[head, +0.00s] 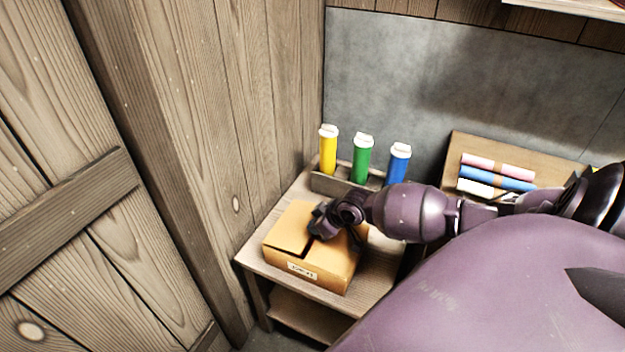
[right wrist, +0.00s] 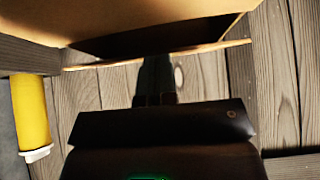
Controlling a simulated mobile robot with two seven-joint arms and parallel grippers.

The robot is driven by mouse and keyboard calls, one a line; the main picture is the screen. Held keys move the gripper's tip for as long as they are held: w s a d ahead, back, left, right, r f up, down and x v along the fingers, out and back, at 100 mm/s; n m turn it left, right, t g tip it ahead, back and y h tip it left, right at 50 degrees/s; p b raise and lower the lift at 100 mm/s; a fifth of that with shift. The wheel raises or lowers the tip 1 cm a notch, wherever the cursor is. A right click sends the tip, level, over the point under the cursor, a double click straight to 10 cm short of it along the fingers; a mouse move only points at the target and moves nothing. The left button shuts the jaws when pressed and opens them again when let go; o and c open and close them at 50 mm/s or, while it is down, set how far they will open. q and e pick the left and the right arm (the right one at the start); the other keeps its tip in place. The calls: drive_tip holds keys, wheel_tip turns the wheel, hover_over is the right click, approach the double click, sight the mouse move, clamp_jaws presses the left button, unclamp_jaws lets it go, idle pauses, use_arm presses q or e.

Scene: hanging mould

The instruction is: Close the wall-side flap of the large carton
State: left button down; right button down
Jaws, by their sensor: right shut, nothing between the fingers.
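The large carton (head: 330,265), tan with a small label on its front, sits on a small wooden table against the plank wall. Its top panels look nearly flat in the head view, with a dark seam between them. My right gripper (head: 318,222) is over the top of the carton, shut and empty, and hides part of it. In the right wrist view the shut fingers (right wrist: 155,75) overlap the thin edge of a flap (right wrist: 215,48). A dark gap separates that flap from the carton body (right wrist: 120,15). I cannot tell whether the fingers touch the flap. My left gripper is out of view.
A yellow bottle (head: 328,150), a green bottle (head: 361,158) and a blue bottle (head: 398,163) stand in a rack behind the carton. The plank wall (head: 240,130) is close on the left. A board with coloured rolls (head: 498,178) lies to the right.

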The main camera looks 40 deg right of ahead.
drive_tip(key=shift+s+f, duration=0.1)
drive_tip(key=shift+f, duration=0.2)
drive_tip(key=shift+w, duration=0.2)
idle(0.4)
drive_tip(key=shift+w+a+r, duration=0.3)
drive_tip(key=shift+w, duration=0.3)
